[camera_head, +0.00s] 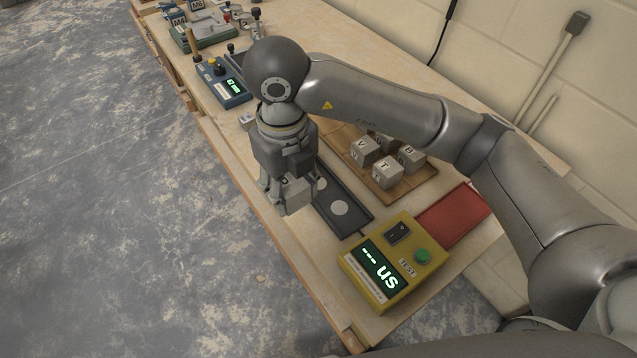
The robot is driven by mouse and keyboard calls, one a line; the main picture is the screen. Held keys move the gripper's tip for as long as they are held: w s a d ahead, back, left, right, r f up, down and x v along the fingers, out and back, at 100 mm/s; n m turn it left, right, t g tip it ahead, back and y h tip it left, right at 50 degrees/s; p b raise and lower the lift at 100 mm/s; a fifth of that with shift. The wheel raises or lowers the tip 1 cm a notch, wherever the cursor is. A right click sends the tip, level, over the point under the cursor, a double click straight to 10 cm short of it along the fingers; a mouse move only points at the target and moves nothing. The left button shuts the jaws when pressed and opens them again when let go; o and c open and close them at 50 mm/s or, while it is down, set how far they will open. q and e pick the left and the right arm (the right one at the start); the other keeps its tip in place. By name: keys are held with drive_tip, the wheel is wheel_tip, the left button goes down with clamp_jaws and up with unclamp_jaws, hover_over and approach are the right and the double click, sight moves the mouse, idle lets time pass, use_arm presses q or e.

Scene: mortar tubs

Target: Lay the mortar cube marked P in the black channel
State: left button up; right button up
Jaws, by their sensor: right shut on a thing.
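My right gripper (286,203) points down near the bench's front edge and is shut on a pale grey cube (297,192). The fingers partly cover the cube, and I cannot read a letter on it. The black channel (353,221) lies just to the right of the gripper, with pale round discs in it; its far end is hidden behind the gripper. I cannot tell whether the cube touches the channel. Several lettered cubes, with V, T and B readable, stand on a wooden tray (413,183). My left gripper is not in view.
A yellow tester (392,265) with a lit display and green button stands at the channel's near end. A red tray (454,216) lies at the right. A blue device (223,84) stands further back, with a small pale block (246,120) nearby. A wall bounds the bench at right.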

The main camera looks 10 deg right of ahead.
drive_tip(key=shift+w+f+m, duration=0.1)
drive_tip(key=shift+w+m, duration=0.15)
drive_tip(key=shift+m, duration=0.05)
drive_tip(key=w+d+f+p, duration=0.1)
drive_tip(key=w+d+f, duration=0.1)
drive_tip(key=w, duration=0.1)
drive_tip(key=w+d+f+p, duration=0.1)
drive_tip(key=w+d+f, duration=0.1)
drive_tip(key=w+f, duration=0.1)
drive_tip(key=w+d+f+p, duration=0.1)
drive_tip(key=w+d+f, duration=0.2)
drive_tip(key=w, duration=0.1)
drive_tip(key=shift+w+f, duration=0.2)
drive_tip(key=shift+w+d+f+p, duration=0.15)
drive_tip(key=shift+w+f+p, duration=0.2)
drive_tip(key=shift+f, duration=0.15)
wheel_tip(320, 180, down, 3)
drive_tip(key=shift+p, duration=0.85)
drive_tip(key=shift+w+f, duration=0.1)
drive_tip(key=shift+f, duration=0.05)
drive_tip(key=shift+f, duration=0.1)
